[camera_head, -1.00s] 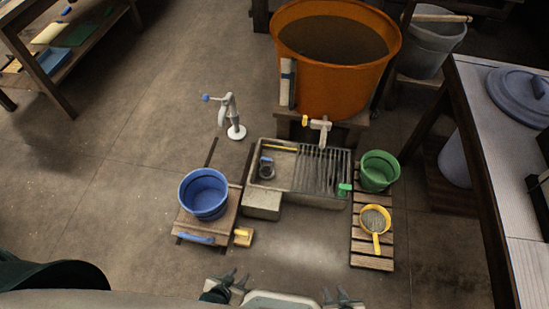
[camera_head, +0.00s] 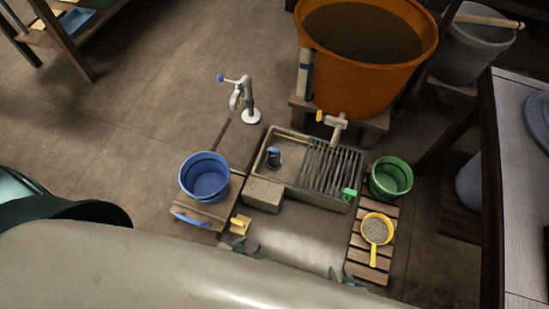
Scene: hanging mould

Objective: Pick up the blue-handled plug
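The blue-handled plug (camera_head: 273,158) stands in the left part of the grey stone sink (camera_head: 260,168); it is a dark round piece with a blue handle on top. My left gripper (camera_head: 246,246) is low in the picture, in front of the sink and just below a small yellow-handled block (camera_head: 239,224). My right gripper (camera_head: 341,275) is further right, beside the slatted wooden rack (camera_head: 362,254). Both grippers are small in view, look open and empty, and are well apart from the plug. My own body hides the rest of both arms.
A blue bucket (camera_head: 204,177) stands left of the sink and a green bucket (camera_head: 390,178) right of it. A yellow sieve (camera_head: 376,229) lies on the rack. An orange tub (camera_head: 366,70) with a tap (camera_head: 335,125) stands behind. A pump (camera_head: 244,98) stands back left.

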